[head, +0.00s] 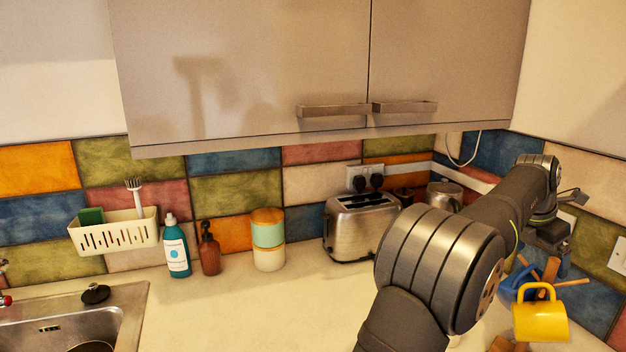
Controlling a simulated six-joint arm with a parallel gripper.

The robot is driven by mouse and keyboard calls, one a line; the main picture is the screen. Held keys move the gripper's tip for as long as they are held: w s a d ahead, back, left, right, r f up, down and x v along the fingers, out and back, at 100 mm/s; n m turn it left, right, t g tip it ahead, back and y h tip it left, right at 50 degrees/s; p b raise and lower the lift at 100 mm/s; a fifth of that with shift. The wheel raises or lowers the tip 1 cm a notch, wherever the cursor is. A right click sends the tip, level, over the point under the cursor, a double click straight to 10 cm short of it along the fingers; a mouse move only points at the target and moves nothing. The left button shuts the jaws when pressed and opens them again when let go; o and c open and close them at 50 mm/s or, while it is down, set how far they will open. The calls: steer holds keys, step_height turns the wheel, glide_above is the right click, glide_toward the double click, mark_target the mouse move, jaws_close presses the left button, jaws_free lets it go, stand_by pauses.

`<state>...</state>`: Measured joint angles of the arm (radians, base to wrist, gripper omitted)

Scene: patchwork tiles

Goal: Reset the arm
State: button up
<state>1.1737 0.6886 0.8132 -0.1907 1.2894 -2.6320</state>
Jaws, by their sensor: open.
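My arm reaches from the bottom middle of the head view to the right, across the counter. My gripper (545,250) is a small dark shape below the wrist at the right, over the wooden mug tree (551,268). It is open, and I see nothing held in it. Its fingertips are hard to make out. A yellow mug (540,318) and a blue mug (516,283) hang on the mug tree, just below the gripper. I cannot tell whether the gripper touches the tree.
A steel toaster (352,232) and a kettle (444,193) stand behind my arm. Stacked canisters (268,241), a brown bottle (209,252) and a teal bottle (176,250) line the wall. Grey cupboards (240,70) hang above. The counter's front middle is clear beside the sink (125,300).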

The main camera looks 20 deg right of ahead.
steer(key=shift+s+a+f, duration=0.1)
steer(key=shift+s+f, duration=0.1)
steer(key=shift+s, duration=0.35)
steer(key=shift+s+f+y, duration=0.1)
steer(key=shift+f+y, duration=0.2)
steer(key=shift+f, duration=0.05)
steer(key=shift+r, duration=0.1)
stand_by(0.7)
